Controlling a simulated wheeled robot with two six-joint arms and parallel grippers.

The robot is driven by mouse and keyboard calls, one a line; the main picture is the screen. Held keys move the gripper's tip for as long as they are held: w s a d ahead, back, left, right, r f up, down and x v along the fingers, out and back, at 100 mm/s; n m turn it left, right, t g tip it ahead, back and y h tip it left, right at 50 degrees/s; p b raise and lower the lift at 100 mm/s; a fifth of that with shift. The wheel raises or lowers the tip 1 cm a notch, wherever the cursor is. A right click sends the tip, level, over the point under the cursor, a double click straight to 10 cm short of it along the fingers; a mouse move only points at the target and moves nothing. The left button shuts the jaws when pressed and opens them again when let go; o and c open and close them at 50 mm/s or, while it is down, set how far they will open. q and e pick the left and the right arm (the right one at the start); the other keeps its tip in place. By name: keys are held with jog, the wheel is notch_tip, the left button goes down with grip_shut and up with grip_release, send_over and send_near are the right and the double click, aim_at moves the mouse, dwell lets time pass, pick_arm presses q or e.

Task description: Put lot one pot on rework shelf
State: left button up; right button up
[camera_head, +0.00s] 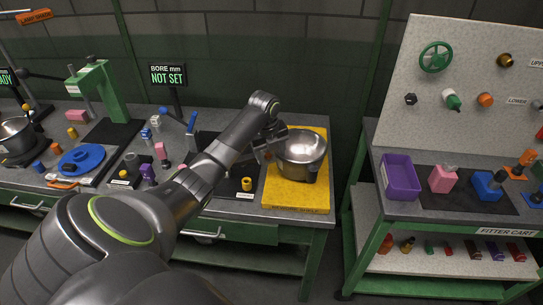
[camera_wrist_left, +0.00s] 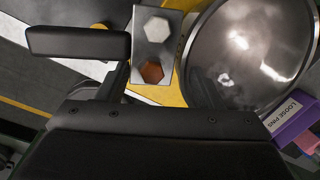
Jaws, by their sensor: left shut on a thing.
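A shiny metal pot (camera_head: 301,147) shows over the yellow board (camera_head: 297,198) at the right end of the long bench. I cannot tell whether it rests on the board or is held just above it. My left gripper (camera_head: 267,150) is at the pot's left side, shut on its plate. In the left wrist view the pot (camera_wrist_left: 248,52) is beside a metal plate (camera_wrist_left: 153,60) with a white and a copper hexagon, close to the gripper. The fingers' contact is partly hidden. Another metal pot (camera_head: 14,138) stands at the far left. My right gripper is not in view.
A fitter cart (camera_head: 490,232) with a pegboard (camera_head: 470,85) and a purple bin (camera_head: 400,178) stands to the right, across a gap. A blue round part (camera_head: 82,158), a green press (camera_head: 105,95) and several small fittings crowd the bench. A "NOT SET" display (camera_head: 168,75) stands behind.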

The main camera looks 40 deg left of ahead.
pick_arm(q)
jog(key=shift+a+f, duration=0.1)
jog(key=shift+f, duration=0.75)
jog(key=o, duration=1.8)
jog(key=shift+s, duration=0.1)
notch_tip(320, 180, up, 12)
jog(key=s+b, duration=0.2)
jog(key=shift+b, duration=0.35)
jog(key=shift+w+f, duration=0.1)
